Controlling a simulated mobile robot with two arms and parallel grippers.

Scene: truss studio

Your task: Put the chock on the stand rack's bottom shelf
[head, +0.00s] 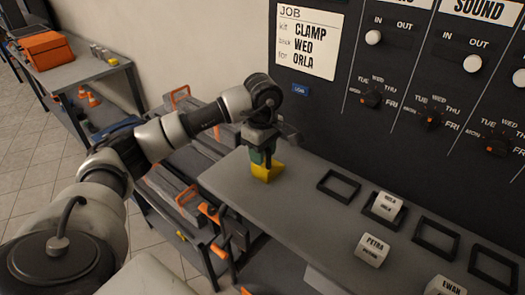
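The yellow chock (267,173) is at the left end of the grey counter below the dark board. My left gripper (262,155) points down right over it, with the fingertips at the chock's top. From this angle I cannot tell whether the fingers are closed on it, or whether it rests on the counter or hangs just above. A dark rack (172,187) with orange-handled pieces stands left of the counter, partly hidden behind my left arm; it may be the stand rack. Its lower part is mostly hidden. My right gripper is not in view.
On the counter (300,205) are several black square frames, including one (338,186), and white name blocks, including one (372,249). The board has knobs and a job card (310,38). A far table (75,72) holds an orange box (46,50). Tiled floor is open at left.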

